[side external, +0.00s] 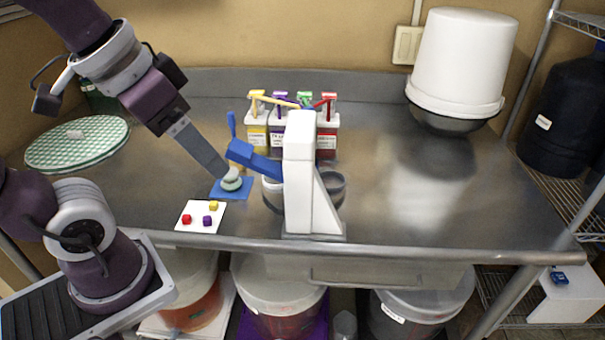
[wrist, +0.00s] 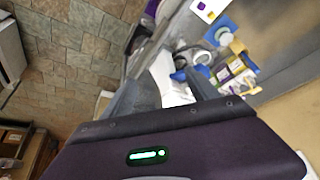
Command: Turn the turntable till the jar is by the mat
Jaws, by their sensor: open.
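My gripper (side external: 222,170) reaches down from the upper left, its tip close to a small blue mat (side external: 245,194). In the wrist view its two grey fingers (wrist: 165,82) are spread, with nothing seen held. Stacked pale green rounded pieces (side external: 231,180) sit on the blue mat. A green-and-white checked round disc (side external: 78,146) lies at the left; I cannot tell whether it is the turntable. A grey round vessel (side external: 334,186) and a small white-rimmed vessel (side external: 271,188) are partly hidden behind a white stand; I cannot tell which thing is the jar.
The white upright stand (side external: 299,175) with a blue lever (side external: 255,160) is right beside my gripper. Several pump bottles (side external: 278,130) stand behind it. A white card (side external: 184,222) with small coloured cubes lies in front. A white bucket (side external: 462,60) is at back right.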

